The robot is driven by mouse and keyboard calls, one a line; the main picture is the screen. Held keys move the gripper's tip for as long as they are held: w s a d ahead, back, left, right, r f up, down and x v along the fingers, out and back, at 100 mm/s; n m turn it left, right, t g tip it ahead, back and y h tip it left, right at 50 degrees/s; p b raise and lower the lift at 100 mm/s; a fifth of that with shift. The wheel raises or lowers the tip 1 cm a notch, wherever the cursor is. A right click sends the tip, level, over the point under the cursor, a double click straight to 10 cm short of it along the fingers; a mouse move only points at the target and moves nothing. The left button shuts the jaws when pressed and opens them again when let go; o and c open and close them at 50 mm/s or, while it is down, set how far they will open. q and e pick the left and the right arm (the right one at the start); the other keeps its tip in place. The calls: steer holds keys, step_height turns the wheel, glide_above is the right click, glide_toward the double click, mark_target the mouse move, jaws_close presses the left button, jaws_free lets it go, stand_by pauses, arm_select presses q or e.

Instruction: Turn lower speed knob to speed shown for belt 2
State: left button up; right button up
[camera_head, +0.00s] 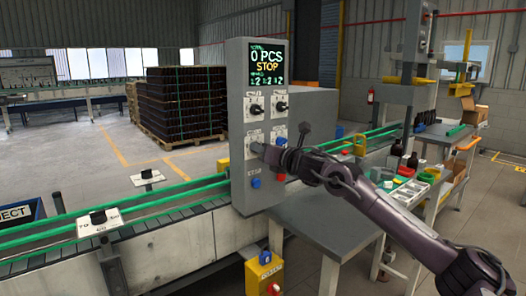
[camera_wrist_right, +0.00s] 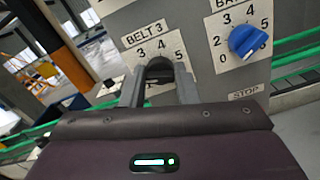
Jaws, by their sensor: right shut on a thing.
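A grey control panel (camera_head: 239,160) carries rows of dial knobs. Its screen (camera_head: 268,62) reads "0 PCS" and "STOP", with a row of small figures below that look like 2s. My right gripper (camera_head: 262,150) reaches in from the right to the lower left dial. In the wrist view its fingers (camera_wrist_right: 159,90) are shut on a black knob (camera_wrist_right: 159,68) on a dial labelled "BELT 3". The knob is partly hidden between the fingers, and its pointer cannot be read. The upper left knob (camera_head: 255,108) and upper right knob (camera_head: 281,106) are free. My left gripper is out of view.
A blue knob (camera_wrist_right: 247,41) sits right of the gripped one, above a "STOP" label (camera_wrist_right: 245,92). Below are a blue button (camera_head: 255,183) and a red button (camera_head: 280,177). A green-railed conveyor (camera_head: 160,215) runs behind; a grey table (camera_head: 320,220) lies under my right arm.

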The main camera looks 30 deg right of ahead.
steer(key=shift+a+f+n, duration=0.1)
steer(key=shift+f+n, duration=0.2)
steer(key=o, duration=0.6)
steer(key=shift+c, duration=0.2)
steer(key=o, duration=0.4)
steer(key=shift+r, duration=0.15)
steer(key=s+b, duration=0.4)
steer(key=s, duration=0.3)
steer(key=shift+s+d, duration=0.35)
